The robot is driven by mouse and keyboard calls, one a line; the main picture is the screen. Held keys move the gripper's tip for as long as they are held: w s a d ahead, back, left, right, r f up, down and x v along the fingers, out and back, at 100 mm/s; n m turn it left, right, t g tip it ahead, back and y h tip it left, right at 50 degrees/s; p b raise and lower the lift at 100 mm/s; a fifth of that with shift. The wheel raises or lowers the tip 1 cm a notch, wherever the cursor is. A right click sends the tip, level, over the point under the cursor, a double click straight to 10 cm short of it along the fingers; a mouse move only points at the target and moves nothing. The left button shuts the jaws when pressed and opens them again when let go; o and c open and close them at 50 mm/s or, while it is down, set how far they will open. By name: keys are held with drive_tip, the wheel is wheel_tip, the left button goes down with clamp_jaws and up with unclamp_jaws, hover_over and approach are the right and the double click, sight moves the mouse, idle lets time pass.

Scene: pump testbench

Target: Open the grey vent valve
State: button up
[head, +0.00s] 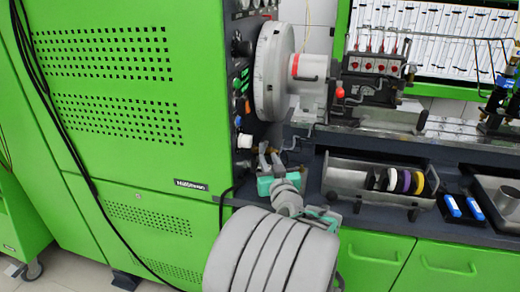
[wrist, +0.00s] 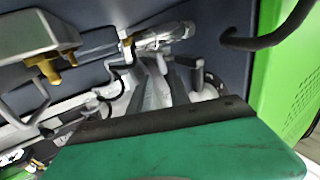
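My gripper (head: 270,162) is beside the green cabinet's right edge, low over the dark bench, below the large grey flywheel. In the wrist view, my gripper's grey fingers (wrist: 178,85) show beyond the green housing and are partly hidden by it. A silvery-grey fitting (wrist: 165,38) with a brass end lies just past the fingertips. It may be the grey vent valve, but I cannot tell for sure. I cannot tell whether the fingers touch it or how far apart they are. In the head view my gripper and arm hide that spot.
The grey flywheel (head: 273,72) is close above my gripper. A black hose (wrist: 270,28) loops nearby at right in the wrist view. A metal tray (head: 345,172) with several coloured rings stands right of it. Two blue-and-white items (head: 464,207) lie farther right.

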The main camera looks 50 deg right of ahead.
sight(262, 148)
drive_tip(key=x, duration=0.6)
drive_tip(key=shift+w+a, duration=0.15)
drive_tip(key=shift+a, duration=0.1)
clamp_jaws()
idle(1.0)
